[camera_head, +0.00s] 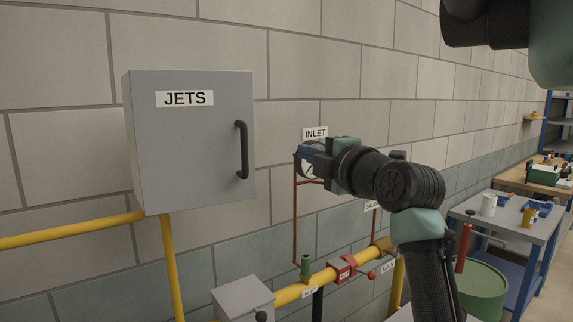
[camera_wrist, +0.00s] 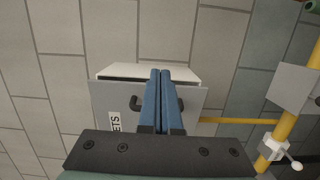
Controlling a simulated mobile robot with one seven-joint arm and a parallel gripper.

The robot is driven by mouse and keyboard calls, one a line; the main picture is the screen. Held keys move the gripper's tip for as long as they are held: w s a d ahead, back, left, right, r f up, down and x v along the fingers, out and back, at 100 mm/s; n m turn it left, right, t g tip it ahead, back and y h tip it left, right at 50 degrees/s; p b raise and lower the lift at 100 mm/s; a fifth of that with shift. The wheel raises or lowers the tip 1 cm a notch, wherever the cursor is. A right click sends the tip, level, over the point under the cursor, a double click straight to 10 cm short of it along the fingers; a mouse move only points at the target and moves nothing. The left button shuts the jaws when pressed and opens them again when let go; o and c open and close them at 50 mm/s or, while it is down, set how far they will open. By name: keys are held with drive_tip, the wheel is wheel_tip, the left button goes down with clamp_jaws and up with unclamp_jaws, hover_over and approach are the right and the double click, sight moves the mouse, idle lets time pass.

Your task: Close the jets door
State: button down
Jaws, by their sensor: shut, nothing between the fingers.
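The grey box door marked JETS (camera_head: 195,135) hangs on the wall in the head view, with a black bar handle (camera_head: 242,150) near its right edge. In the wrist view the door (camera_wrist: 110,97) shows a narrow dark gap along its handle-side edge, between it and the pale box side (camera_wrist: 125,71), so it looks slightly ajar. My gripper (camera_head: 306,154) is to the right of the box, apart from it. In the wrist view its blue fingers (camera_wrist: 160,73) are together and empty, and they hide the middle of the handle (camera_wrist: 181,104).
Yellow pipes (camera_head: 80,229) run below and left of the box. A smaller grey box (camera_head: 240,298) and a red valve (camera_head: 341,269) sit lower down. A workbench (camera_head: 520,228) stands at the right.

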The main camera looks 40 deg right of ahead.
drive_tip(key=m+y+p, duration=0.4)
drive_tip(key=m+p, duration=0.2)
drive_tip(key=m, duration=0.9)
approach(247, 153)
drive_tip(key=shift+t, duration=0.4)
drive_tip(key=w+p, duration=0.3)
drive_tip(key=p, duration=0.1)
drive_tip(key=w+p, duration=0.2)
drive_tip(key=shift+w+d+f+p, duration=0.2)
drive_tip(key=shift+w+d+p, duration=0.05)
drive_tip(key=shift+w+p, duration=0.1)
drive_tip(key=shift+w+f, duration=0.15)
drive_tip(key=shift+w, duration=0.4)
